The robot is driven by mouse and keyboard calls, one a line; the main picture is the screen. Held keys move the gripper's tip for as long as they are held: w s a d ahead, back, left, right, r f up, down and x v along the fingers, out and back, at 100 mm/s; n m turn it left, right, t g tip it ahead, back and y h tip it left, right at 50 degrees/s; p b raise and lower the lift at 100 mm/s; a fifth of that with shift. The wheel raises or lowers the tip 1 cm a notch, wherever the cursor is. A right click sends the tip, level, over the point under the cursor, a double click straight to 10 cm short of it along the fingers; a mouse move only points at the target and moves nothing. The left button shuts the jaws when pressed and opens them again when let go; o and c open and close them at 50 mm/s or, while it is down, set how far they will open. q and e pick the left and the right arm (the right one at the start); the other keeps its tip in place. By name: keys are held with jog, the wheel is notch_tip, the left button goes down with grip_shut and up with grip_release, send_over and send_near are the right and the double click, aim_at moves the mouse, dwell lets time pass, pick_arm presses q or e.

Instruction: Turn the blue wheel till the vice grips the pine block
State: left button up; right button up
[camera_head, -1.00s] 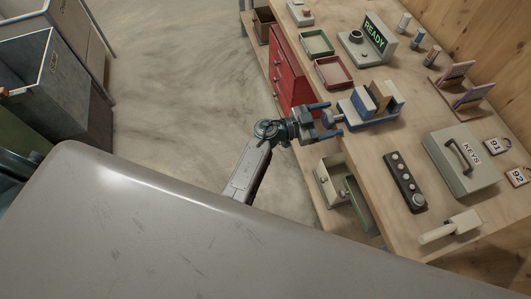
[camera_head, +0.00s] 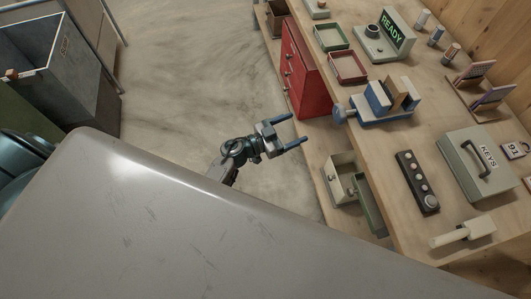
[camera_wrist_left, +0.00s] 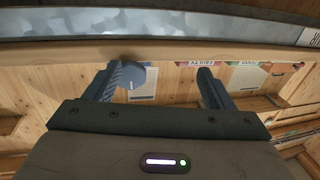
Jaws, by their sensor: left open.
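The blue vice (camera_head: 386,118) stands at the front edge of the workbench. Its blue wheel (camera_head: 339,114) sticks out from the left side past the edge. The tan pine block (camera_head: 397,92) stands upright between the vice's jaws; whether they touch it I cannot tell. My left gripper (camera_head: 302,128) is open and empty, to the left of the wheel and apart from it. In the left wrist view the wheel (camera_wrist_left: 131,74) shows beside the left finger of my open gripper (camera_wrist_left: 161,72). My right gripper is not in view.
A button strip (camera_head: 416,182), a KEYS case (camera_head: 477,165) and a READY display (camera_head: 385,43) stand on the bench.

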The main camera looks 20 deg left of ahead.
pick_arm(q)
jog(key=s+a+f+n+y, duration=0.2)
jog(key=a+f+y, duration=0.1)
jog(key=f, duration=0.4)
jog(key=s+a+f+n+t+y, duration=0.1)
jog(key=a+f+n+y, duration=0.1)
jog(key=f, duration=0.6)
jog(key=shift+s+a+n+y, duration=0.4)
jog(key=shift+a+y, duration=0.4)
jog(key=shift+a, duration=0.3)
jog(key=shift+f, duration=0.1)
jog(key=shift+c, duration=0.5)
